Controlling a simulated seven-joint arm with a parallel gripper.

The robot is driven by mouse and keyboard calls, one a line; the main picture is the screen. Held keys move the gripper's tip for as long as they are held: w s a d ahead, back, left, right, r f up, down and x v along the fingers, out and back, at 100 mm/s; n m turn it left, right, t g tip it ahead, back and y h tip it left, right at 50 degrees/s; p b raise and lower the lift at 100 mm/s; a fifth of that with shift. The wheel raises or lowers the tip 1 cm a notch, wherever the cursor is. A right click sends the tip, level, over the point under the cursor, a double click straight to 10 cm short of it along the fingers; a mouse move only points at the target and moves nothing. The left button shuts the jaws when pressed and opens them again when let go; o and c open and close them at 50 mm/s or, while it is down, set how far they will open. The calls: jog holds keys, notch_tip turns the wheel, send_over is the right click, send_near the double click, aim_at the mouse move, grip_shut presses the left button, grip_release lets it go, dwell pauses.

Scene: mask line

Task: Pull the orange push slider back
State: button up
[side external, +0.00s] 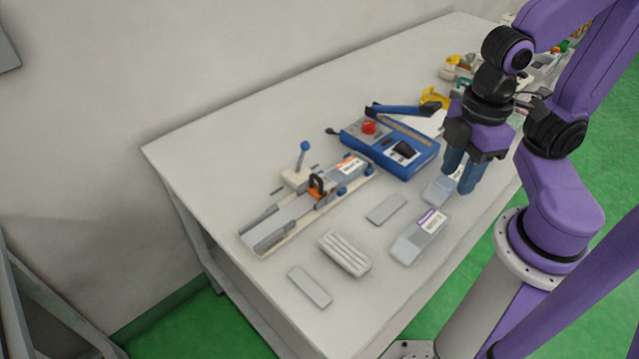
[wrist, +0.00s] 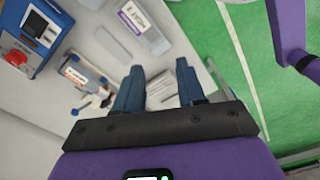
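The orange push slider (side external: 316,192) with its black handle sits on a pale rail fixture (side external: 270,228) on the table. It is about midway along the rail, near a white block with a blue-knobbed lever (side external: 303,150). In the wrist view the fixture (wrist: 82,72) is at the left, and the slider is too small and partly hidden to make out clearly. My gripper (side external: 459,174) is above the table's right part, well to the right of the slider. Its two blue fingers are apart and empty, also in the wrist view (wrist: 160,74).
Clear plastic boxes (side external: 420,237), a ridged grey block (side external: 344,254) and flat grey pieces lie in front. The table's left side is clear.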

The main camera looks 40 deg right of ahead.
notch_tip(320, 180, up, 3)
jog(key=m+y, duration=0.2)
jog(key=m, duration=1.1)
send_over(321, 182)
jog(key=w+d, duration=0.2)
jog(key=d, duration=0.2)
jog(key=x, duration=1.7)
jog(key=shift+s+f, duration=0.25)
jog(key=shift+f, duration=0.05)
grip_shut()
